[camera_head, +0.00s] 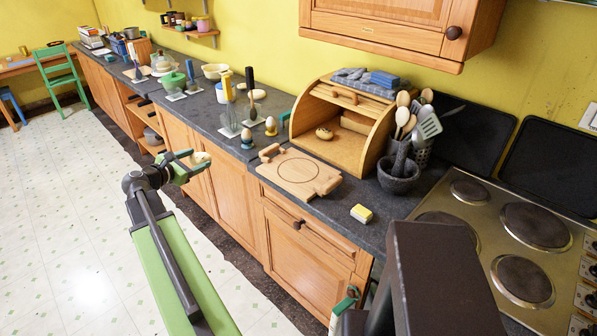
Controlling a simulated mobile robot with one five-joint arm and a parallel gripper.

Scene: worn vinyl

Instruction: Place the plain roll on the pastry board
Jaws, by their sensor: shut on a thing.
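My gripper (196,161) is out over the floor, in front of the cabinet doors and left of the board. It is shut on a pale, rounded thing, which looks like the plain roll (202,159); the fingers partly hide it. The pastry board (300,172) is a light wooden board with a dark circle drawn on it. It lies on the dark counter near the front edge, apart from my gripper and to its right. The circle is empty. Another roll (324,133), with dark markings, sits in the open wooden bread box (376,146).
A small wooden piece (269,151) lies at the board's left end. The wall cupboard (390,30) hangs above.

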